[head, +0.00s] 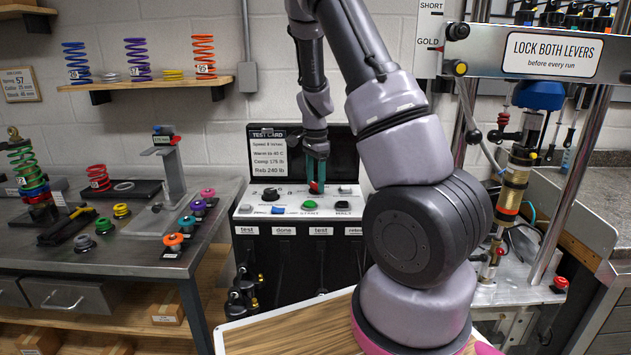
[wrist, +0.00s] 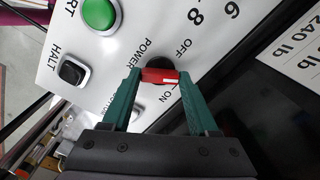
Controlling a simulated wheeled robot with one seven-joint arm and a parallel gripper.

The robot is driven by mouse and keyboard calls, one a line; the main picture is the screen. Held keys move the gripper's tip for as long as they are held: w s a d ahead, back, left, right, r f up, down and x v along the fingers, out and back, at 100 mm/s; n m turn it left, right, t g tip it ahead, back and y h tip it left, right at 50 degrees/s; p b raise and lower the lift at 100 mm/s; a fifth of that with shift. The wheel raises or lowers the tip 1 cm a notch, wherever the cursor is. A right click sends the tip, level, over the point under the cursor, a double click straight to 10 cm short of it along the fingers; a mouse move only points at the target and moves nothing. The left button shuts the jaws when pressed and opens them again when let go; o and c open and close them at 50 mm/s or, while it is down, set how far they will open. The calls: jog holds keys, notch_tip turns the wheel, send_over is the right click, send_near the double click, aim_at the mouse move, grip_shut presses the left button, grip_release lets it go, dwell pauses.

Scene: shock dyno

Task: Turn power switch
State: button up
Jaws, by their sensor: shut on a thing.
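The power switch (wrist: 159,75) is a red handle on a round black base, set in the white control panel (wrist: 115,52). In the wrist view the labels POWER, OFF and ON stand around it. My gripper (wrist: 160,82) has its two green fingers on either side of the red handle, shut on it. In the head view my gripper (head: 316,186) points down at the panel top (head: 262,216), with a bit of the red switch (head: 315,187) between its fingertips. The handle's exact setting is hard to tell.
A green START button (wrist: 98,14) and a black HALT switch (wrist: 72,71) sit near the power switch. The open black lid with a test card (head: 268,157) stands behind the panel. The shock dyno frame (head: 590,130) stands to the right, a bench with parts (head: 60,260) to the left.

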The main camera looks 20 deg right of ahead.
aim_at(316, 184)
jog(key=n, duration=0.5)
jog(key=shift+n, duration=0.3)
jog(key=n, duration=0.5)
jog(key=shift+n, duration=0.3)
jog(key=o, duration=1.4)
jog(key=shift+r, duration=0.15)
notch_tip(316, 184, up, 11)
jog(key=shift+f, duration=0.2)
